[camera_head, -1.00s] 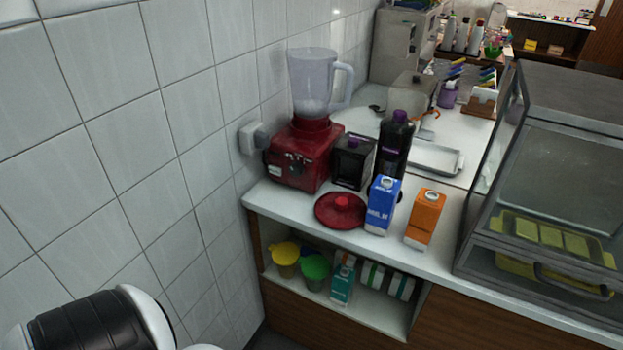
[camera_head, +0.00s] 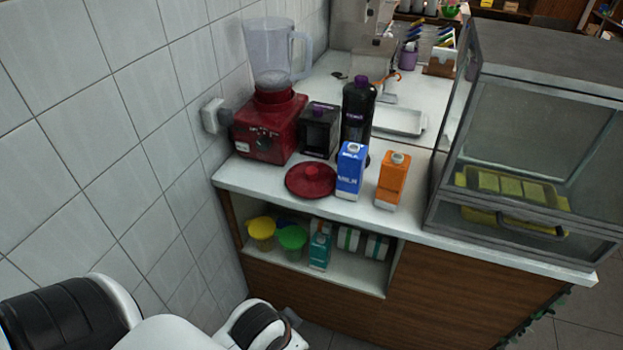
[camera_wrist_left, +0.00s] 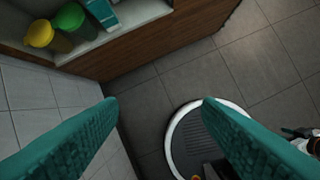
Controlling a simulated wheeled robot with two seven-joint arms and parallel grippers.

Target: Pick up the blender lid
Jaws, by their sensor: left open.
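The blender lid (camera_head: 311,180) is a red disc with a small raised knob. It lies flat on the white counter (camera_head: 262,186), in front of the black box and left of the blue milk carton. The blender (camera_head: 270,125) with its red base and clear jug stands behind it, against the tiled wall; the jug's top looks open. In the left wrist view my left gripper (camera_wrist_left: 157,103) has its two teal fingers wide apart with nothing between them. It points toward the floor and the lower counter front, away from the lid. The lid is not in the wrist view.
A blue milk carton (camera_head: 350,171) and an orange carton (camera_head: 391,181) stand right of the lid. A black box (camera_head: 320,131) and dark bottle (camera_head: 357,112) stand behind. A glass display case (camera_head: 535,140) fills the right. Cups (camera_head: 292,238) sit on the shelf below.

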